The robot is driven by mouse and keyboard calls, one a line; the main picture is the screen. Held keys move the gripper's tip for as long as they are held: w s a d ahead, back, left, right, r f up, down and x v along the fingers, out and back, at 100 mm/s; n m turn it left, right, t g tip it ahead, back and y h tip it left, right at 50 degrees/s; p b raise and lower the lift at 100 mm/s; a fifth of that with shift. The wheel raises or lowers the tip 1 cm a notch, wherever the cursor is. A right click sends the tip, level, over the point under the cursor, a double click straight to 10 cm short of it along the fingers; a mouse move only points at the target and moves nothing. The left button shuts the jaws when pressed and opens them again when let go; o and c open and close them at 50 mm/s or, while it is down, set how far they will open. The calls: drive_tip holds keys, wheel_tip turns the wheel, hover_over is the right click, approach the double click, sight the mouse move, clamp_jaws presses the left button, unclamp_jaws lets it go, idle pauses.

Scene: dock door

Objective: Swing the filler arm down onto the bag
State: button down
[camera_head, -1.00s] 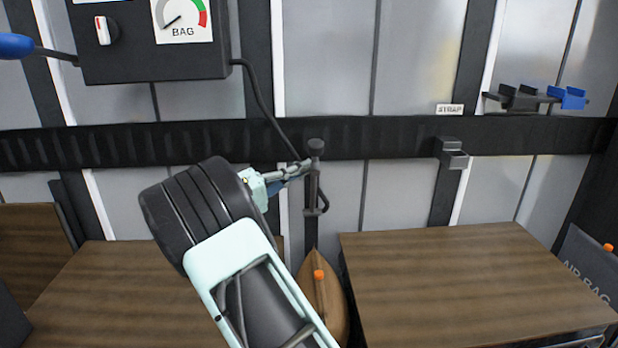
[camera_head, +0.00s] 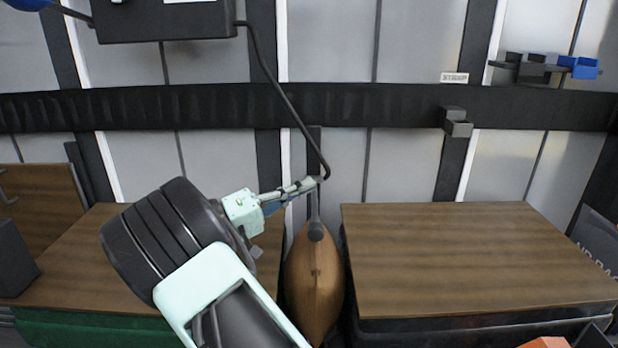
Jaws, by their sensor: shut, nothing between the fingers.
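The brown bag (camera_head: 314,285) stands upright in the gap between two wooden-topped loads. The filler arm is a thin dark arm with a rounded black head (camera_head: 316,231). It is swung down, and its head overlaps the upper part of the bag; the orange valve seen there earlier is hidden. I cannot tell whether the head touches the bag. A black hose (camera_head: 290,108) runs from the dark box to the arm's upper end. My gripper (camera_head: 312,184) is shut beside that upper end, above the head. Its fingertips are small and partly overlap the arm and hose.
A wooden-topped load (camera_head: 480,255) stands right of the bag, another (camera_head: 85,250) left. The dark control box (camera_head: 165,20) hangs on the wall at upper left. A black rail (camera_head: 400,107) crosses the wall. A bracket with blue parts (camera_head: 578,68) sits at upper right.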

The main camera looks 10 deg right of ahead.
drive_tip(key=shift+s+a+f+b, duration=0.1)
drive_tip(key=shift+s+f+b, duration=0.15)
drive_tip(key=shift+f, duration=0.6)
drive_tip(key=shift+s+a+f+b, duration=0.15)
drive_tip(key=shift+f+b, duration=0.1)
drive_tip(key=shift+f, duration=0.6)
drive_tip(key=shift+d, duration=0.1)
drive_tip(key=v, duration=0.7)
drive_tip(key=shift+a, duration=0.3)
